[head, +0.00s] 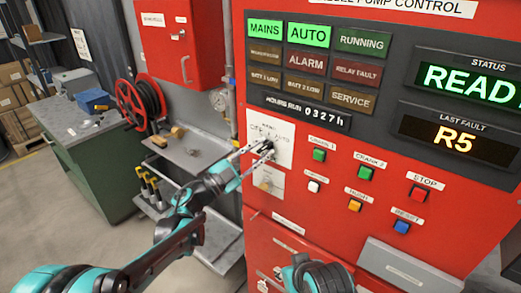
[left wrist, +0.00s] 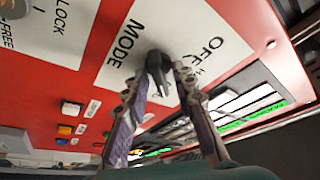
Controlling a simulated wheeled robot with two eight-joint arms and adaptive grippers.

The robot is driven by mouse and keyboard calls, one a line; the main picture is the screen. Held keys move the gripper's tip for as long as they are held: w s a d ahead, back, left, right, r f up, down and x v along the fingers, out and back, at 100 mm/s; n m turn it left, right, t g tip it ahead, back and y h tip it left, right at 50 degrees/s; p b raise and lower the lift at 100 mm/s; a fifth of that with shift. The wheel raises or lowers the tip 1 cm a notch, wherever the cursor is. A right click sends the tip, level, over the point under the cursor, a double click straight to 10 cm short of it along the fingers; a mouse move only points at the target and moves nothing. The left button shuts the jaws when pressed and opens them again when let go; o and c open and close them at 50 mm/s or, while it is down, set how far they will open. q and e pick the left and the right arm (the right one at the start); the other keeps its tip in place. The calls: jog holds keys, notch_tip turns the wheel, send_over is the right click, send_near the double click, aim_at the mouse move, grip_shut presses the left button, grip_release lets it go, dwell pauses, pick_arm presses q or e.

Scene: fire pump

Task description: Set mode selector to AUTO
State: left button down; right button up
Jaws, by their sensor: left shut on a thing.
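The mode selector is a black knob (left wrist: 157,70) on a white plate (head: 284,132) on the red pump control panel. In the left wrist view the plate reads MODE and OFF; the rest of its lettering is partly covered. My left gripper (head: 262,151) reaches the knob from the left, and its fingers (left wrist: 160,76) are shut on the knob from both sides. The fingers hide part of the knob, and I cannot tell which position it points to. The AUTO lamp (head: 309,35) is lit green. My right gripper's fingers are out of view.
Push buttons, including a green one (head: 319,155) and a red STOP button (head: 418,194), sit right of the selector. A lower knob (head: 265,184) is just below it. A metal shelf (head: 190,150) and a red hose reel (head: 140,104) stand left of the panel.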

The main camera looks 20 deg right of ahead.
pick_arm(q)
jog(key=shift+m, duration=0.7)
jog(key=shift+g, duration=0.4)
jog(key=c, duration=1.6)
grip_release()
jog(key=v, duration=1.2)
